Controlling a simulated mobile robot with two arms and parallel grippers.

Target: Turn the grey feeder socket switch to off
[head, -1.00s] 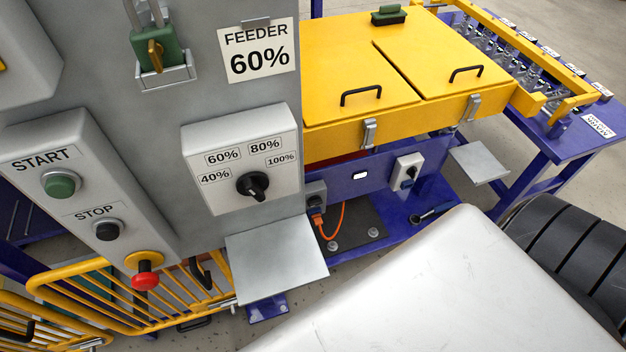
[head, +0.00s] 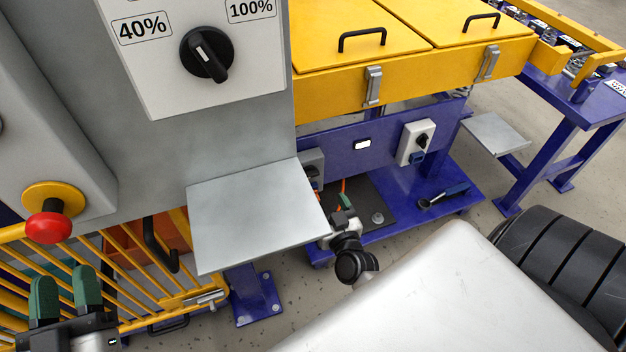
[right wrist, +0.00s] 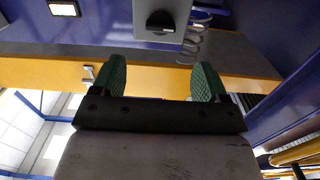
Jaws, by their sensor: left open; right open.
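The grey feeder socket (head: 312,158) is on the purple frame, partly hidden by the metal shelf in the head view. In the right wrist view, I see a grey box (right wrist: 180,10) with a dark rotary switch (right wrist: 160,22); its handle lies roughly across the picture. Any off marking is too small to read. My right gripper (head: 342,207) is below and in front of the socket in the head view. Its green fingers (right wrist: 160,80) are open, empty and apart from the switch. My left gripper (head: 65,282) is open and empty at the lower left.
A white socket box (head: 417,140) with a dark switch is further right on the frame. The metal shelf (head: 255,210) juts out left of my right gripper. A red stop button (head: 48,226) and yellow fence (head: 120,290) are near my left gripper.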

